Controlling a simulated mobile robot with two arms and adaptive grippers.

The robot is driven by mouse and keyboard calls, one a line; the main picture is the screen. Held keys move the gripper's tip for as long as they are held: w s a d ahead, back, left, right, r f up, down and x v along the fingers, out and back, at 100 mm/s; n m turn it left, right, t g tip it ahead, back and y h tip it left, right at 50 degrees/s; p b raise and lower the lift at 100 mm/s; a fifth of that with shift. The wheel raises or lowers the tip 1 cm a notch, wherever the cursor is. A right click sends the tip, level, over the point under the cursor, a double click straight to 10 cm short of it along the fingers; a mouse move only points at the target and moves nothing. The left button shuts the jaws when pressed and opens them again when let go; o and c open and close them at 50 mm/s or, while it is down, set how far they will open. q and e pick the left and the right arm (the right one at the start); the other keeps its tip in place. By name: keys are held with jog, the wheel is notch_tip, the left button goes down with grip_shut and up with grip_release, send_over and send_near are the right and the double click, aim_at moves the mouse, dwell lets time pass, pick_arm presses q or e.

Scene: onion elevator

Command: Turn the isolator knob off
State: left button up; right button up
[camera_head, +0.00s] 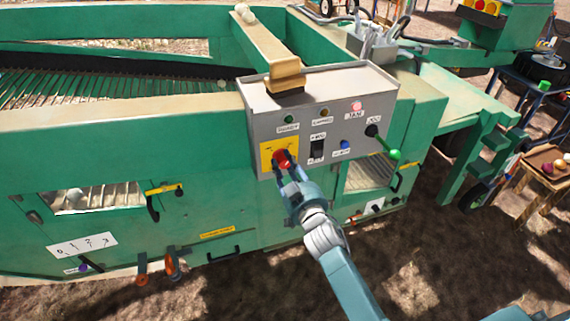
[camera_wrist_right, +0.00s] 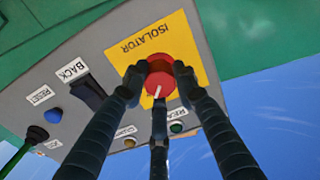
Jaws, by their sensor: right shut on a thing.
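The isolator knob (camera_head: 283,158) is a red round knob on a yellow plate (camera_head: 267,151) at the left of the grey control box. In the right wrist view the knob (camera_wrist_right: 159,76) carries a white mark, and the yellow plate (camera_wrist_right: 184,38) reads ISOLATOR. My right gripper (camera_head: 284,166) is at the knob. In the right wrist view its dark fingers (camera_wrist_right: 159,77) are shut on the knob from both sides, with another finger just below it. My left gripper is not in view.
The grey box (camera_head: 330,84) also carries a black rocker switch (camera_head: 317,149), a blue button (camera_head: 345,144), a lit red JAM lamp (camera_head: 357,106) and a green-tipped lever (camera_head: 394,154). Bare ground lies in front of the green machine (camera_head: 120,225).

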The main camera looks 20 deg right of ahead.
jog(key=n, duration=0.4)
jog(key=shift+w+a+r+n, duration=0.1)
jog(key=shift+r+n, duration=0.2)
jog(key=shift+r, duration=0.05)
jog(key=n, duration=0.4)
jog(key=shift+n, duration=0.3)
jog(key=n, duration=0.4)
jog(key=shift+a+b, duration=0.15)
jog(key=shift+b, duration=0.15)
jog(key=shift+f+n, duration=0.15)
jog(key=shift+n, duration=2.05)
jog(key=shift+a, duration=0.1)
jog(key=shift+f, duration=0.1)
jog(key=o, duration=1.1)
jog(key=shift+a, duration=0.15)
jog(key=shift+o, duration=0.2)
jog(key=shift+f, duration=0.1)
